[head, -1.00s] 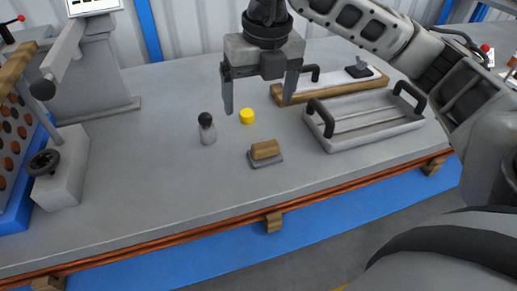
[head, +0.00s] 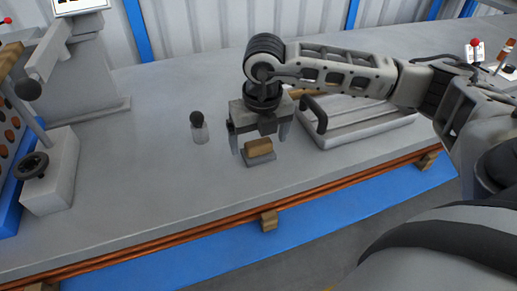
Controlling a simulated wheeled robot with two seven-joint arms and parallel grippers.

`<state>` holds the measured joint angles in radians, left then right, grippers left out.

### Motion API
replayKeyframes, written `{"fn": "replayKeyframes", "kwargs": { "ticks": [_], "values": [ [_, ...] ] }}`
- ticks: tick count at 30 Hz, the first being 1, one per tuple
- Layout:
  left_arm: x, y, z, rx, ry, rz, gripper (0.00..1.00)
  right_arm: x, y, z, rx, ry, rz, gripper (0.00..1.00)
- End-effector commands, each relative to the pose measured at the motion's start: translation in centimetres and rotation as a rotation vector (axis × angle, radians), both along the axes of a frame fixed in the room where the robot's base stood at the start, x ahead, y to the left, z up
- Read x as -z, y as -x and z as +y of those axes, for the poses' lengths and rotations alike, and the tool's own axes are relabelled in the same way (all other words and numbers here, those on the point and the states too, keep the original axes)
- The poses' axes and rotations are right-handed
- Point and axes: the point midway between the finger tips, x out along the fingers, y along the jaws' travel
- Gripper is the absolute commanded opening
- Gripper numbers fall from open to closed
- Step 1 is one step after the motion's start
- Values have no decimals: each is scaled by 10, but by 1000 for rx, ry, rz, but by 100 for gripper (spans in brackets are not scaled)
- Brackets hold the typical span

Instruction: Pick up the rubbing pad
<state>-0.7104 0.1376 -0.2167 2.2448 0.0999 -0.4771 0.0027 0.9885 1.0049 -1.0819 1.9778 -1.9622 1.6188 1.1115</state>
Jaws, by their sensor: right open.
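The rubbing pad (head: 259,149) has a tan block on a grey base and lies flat on the grey workbench, near its front edge. My right gripper (head: 260,146) points down at the pad. Its fingers are apart, one to the left of the tan block and one to the right. I cannot tell whether the fingers touch the pad or how far above the bench they are. My left gripper is not in view.
A grey tray with black handles (head: 360,128) lies to the right. A grey machine with a handwheel (head: 50,175) is at the left. The bench is clear between them.

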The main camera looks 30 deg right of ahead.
Motion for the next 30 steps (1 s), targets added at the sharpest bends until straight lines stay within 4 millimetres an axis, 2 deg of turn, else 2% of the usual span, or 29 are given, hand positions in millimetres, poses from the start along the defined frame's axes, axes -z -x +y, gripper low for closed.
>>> {"fn": "replayKeyframes", "kwargs": {
  "ticks": [1, 5, 12, 13, 18, 30],
  "values": [
    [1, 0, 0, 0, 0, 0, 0, 8, 0, -1, 1, 1, 3, 89],
    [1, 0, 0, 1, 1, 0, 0, 20, -2, -1, 1, -1, 2, 89],
    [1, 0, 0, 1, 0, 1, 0, 21, -2, 0, 0, -1, 1, 89],
    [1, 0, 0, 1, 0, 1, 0, 21, -2, 0, 0, -1, 1, 84],
    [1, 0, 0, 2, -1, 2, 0, 21, -3, 0, 0, -1, 1, 40],
    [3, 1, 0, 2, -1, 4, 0, 15, -3, 0, 0, 0, -2, 40]
  ]
}}
